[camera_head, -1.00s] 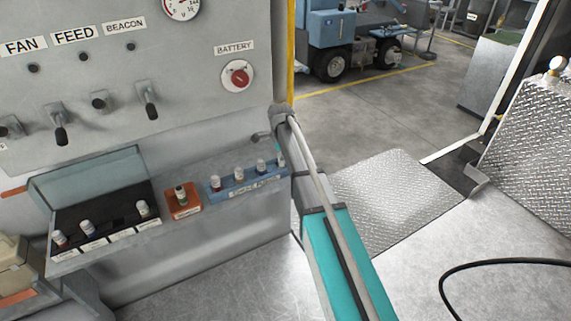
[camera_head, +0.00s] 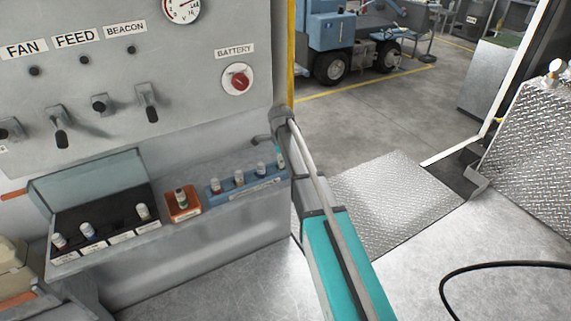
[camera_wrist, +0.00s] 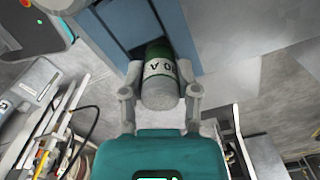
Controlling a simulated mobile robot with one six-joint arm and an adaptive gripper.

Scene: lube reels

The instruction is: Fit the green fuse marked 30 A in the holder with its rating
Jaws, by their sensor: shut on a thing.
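In the wrist view my gripper (camera_wrist: 160,76) is shut on a fuse (camera_wrist: 160,92) with a pale grey cap and a green band. The part of its mark that shows reads "0 A". Its far end is at a dark opening in the blue rack (camera_wrist: 196,25); I cannot tell how deep it sits. In the head view the blue rack (camera_head: 250,192) holds several fuses, and my gripper is at its right end, mostly hidden. The black fuse box (camera_head: 105,215) at the left has three fuses in it and a bare gap between them. Its labels are too small to read.
A clear lid (camera_head: 90,180) stands raised behind the fuse box. An orange block (camera_head: 183,211) with one fuse sits between box and rack. Switch levers (camera_head: 150,103) and a red battery knob (camera_head: 238,79) stick out of the panel above. The space just above the shelf looks clear.

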